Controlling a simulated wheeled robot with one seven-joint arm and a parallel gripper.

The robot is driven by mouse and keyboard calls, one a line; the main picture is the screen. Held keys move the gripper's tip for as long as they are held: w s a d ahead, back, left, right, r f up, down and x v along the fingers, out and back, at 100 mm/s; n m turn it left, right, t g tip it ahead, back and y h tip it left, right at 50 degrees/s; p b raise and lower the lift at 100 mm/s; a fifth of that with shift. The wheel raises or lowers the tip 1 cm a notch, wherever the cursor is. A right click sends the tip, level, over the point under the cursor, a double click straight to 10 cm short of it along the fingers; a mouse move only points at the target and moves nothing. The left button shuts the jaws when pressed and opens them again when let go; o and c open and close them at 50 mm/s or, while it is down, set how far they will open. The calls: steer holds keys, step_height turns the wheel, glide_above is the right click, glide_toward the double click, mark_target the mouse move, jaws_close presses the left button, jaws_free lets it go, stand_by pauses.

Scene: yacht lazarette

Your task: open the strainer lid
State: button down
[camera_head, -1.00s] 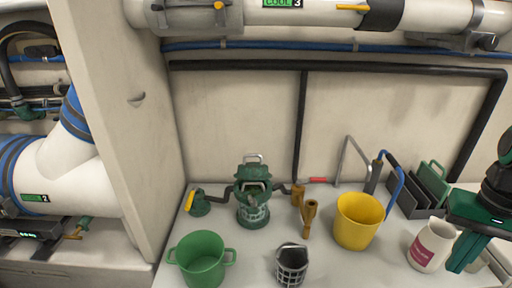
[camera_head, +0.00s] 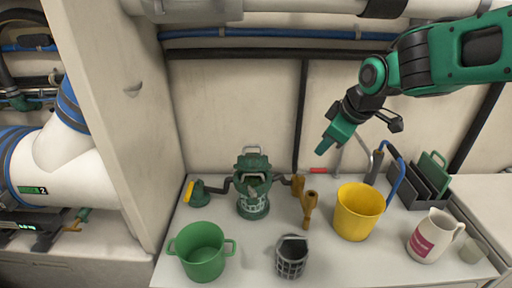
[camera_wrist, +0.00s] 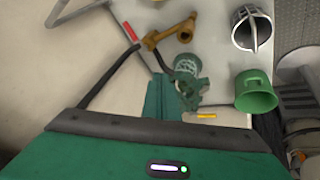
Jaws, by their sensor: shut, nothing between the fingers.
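The green strainer (camera_head: 253,190) stands upright on the white counter, with a see-through caged bowl below. Its green lid (camera_head: 251,160) is at the top with a pale loop handle (camera_head: 252,149); I cannot tell whether the lid is fully seated. In the wrist view the strainer (camera_wrist: 187,72) shows just beyond the fingers, its upper part partly hidden by them. My gripper (camera_head: 323,151) is shut and empty, pointing down and left. It is above and to the right of the strainer, apart from it. The shut fingers also show in the wrist view (camera_wrist: 161,98).
A yellow-handled valve (camera_head: 189,191) and brass fitting (camera_head: 309,205) flank the strainer. A green bucket (camera_head: 203,259), grey basket (camera_head: 291,262), yellow bucket (camera_head: 357,217), white jug (camera_head: 431,238) and grey rack (camera_head: 424,187) stand on the counter. A wall (camera_head: 115,110) rises at left.

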mark_target(256, 156)
steer(key=w+a+r+n+y, duration=0.1)
steer(key=w+a+n, duration=0.15)
steer(key=a, duration=0.45)
steer(key=w+a+r+n+y, duration=0.1)
steer(key=a+n+y, duration=0.15)
steer(key=a, duration=0.45)
steer(key=shift+n+t+h, duration=0.3)
steer(key=shift+t+h, duration=0.1)
steer(key=shift+h, duration=0.05)
steer(key=x, duration=0.9)
steer(key=shift+w+f, duration=0.2)
steer(key=shift+w, duration=0.15)
steer(key=shift+w+a, duration=0.1)
